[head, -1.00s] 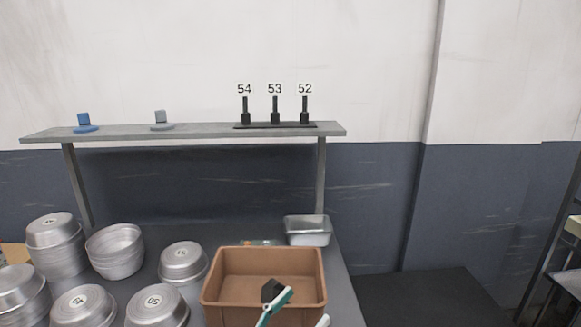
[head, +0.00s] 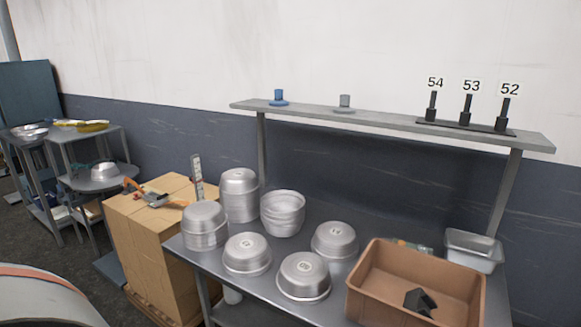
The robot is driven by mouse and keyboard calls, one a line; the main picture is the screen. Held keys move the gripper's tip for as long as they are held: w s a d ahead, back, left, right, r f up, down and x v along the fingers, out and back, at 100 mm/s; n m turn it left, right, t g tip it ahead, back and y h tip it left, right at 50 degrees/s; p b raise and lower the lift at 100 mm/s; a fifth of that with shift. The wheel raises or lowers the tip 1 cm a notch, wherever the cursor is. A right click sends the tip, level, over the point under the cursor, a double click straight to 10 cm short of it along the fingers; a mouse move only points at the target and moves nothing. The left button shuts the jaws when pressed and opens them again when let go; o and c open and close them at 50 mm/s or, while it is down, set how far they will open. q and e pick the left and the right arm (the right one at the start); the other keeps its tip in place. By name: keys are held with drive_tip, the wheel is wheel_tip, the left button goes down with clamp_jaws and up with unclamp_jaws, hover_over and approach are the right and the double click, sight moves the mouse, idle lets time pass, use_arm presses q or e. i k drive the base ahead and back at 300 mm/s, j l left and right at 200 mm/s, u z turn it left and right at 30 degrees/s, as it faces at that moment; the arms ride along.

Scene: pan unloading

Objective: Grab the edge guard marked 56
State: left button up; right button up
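No edge guard marked 56 is readable in the head view. Black upright pieces labelled 54 (head: 431,106), 53 (head: 466,110) and 52 (head: 502,115) stand in a row on a dark base on the shelf. A black angular piece (head: 418,302) lies in the brown bin (head: 372,285) at lower right; I see no number on it. Neither of my grippers shows.
Several upturned metal pans (head: 303,276) stand on the grey table, left of the bin. A metal tray (head: 472,250) is behind the bin. A raised shelf (head: 390,115) spans the table's back. Cardboard boxes (head: 150,235) stand left of it.

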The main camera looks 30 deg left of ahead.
sight(128, 191)
drive_tip(key=u, duration=2.15)
drive_tip(key=i+j+u, duration=0.45)
drive_tip(key=i, duration=0.25)
drive_tip(key=i+u, duration=0.25)
drive_tip(key=i+j+u, duration=0.2)
drive_tip(key=i, duration=1.35)
drive_tip(key=i+z, duration=0.3)
drive_tip(key=i, duration=0.35)
drive_tip(key=i+j+z, duration=0.3)
drive_tip(key=i, duration=0.35)
drive_tip(key=i+z, duration=0.2)
drive_tip(key=z, duration=0.25)
drive_tip(key=i+j+z, duration=0.1)
drive_tip(key=z, duration=0.35)
drive_tip(key=i+j+z, duration=0.2)
drive_tip(key=z, duration=0.25)
drive_tip(key=i+j+z, duration=0.1)
drive_tip(key=z, duration=0.35)
drive_tip(key=i+j+z, duration=0.2)
drive_tip(key=z, duration=0.25)
drive_tip(key=i+j+z, duration=0.2)
drive_tip(key=z, duration=0.2)
